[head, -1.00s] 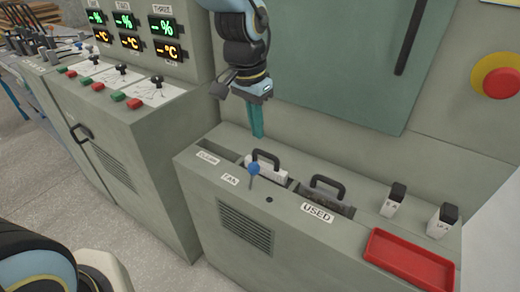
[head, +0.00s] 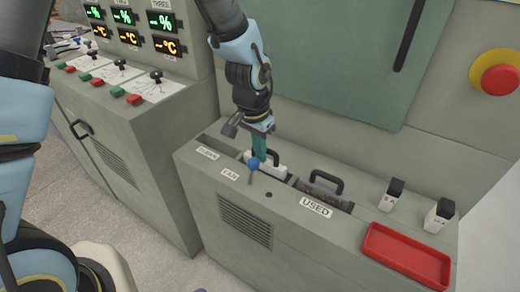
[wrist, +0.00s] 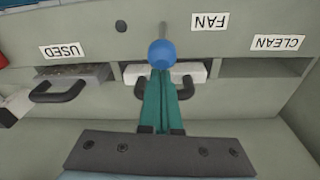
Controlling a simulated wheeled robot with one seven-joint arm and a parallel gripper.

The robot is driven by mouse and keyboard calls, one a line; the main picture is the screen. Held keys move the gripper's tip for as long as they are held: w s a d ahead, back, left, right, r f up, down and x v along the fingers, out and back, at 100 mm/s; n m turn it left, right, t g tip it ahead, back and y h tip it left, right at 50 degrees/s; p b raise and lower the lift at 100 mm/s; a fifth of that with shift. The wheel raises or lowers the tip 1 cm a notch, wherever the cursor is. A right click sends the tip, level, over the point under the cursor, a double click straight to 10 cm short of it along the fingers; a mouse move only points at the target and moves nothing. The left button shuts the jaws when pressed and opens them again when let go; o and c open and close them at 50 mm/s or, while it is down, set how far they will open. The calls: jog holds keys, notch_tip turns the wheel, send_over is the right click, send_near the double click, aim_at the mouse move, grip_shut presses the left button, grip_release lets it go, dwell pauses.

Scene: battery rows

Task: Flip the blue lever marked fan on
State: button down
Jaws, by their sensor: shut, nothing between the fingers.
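The blue-knobbed lever (head: 253,164) stands on top of the grey cabinet beside the FAN label (head: 230,174). In the wrist view the blue knob (wrist: 162,54) appears at the tips of the fingers, with its thin stem pointing up the picture towards the cabinet edge. My gripper (head: 259,150) points down, its teal fingers together and empty, just behind the knob. In the wrist view the fingers (wrist: 159,90) end at the knob and overlap it; I cannot tell if they touch it. The fingers partly hide a white block with a black handle.
The white block (head: 275,169) sits in a slot behind the lever. The USED slot (head: 316,207) with a black handle is to its right.

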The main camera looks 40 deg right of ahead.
aim_at(252, 163)
jog(key=shift+s+a+r, duration=0.15)
jog(key=shift+a+r, duration=0.15)
jog(key=shift+a, duration=0.2)
dwell(0.5)
jog(key=shift+s+a+r+p, duration=0.2)
jog(key=shift+a+r+p, duration=0.1)
jog(key=shift+a, duration=0.25)
jog(key=shift+s+a, duration=0.25)
jog(key=shift+a, duration=0.55)
jog(key=shift+d, duration=0.1)
jog(key=shift+r, duration=0.25)
jog(key=shift+r+p, duration=0.65)
jog(key=shift+p, duration=0.1)
notch_tip(252, 163, up, 11)
jog(key=a, duration=0.1)
jog(key=shift+a+f+b, duration=0.15)
jog(key=shift+f+b, duration=0.05)
jog(key=shift+b, duration=0.1)
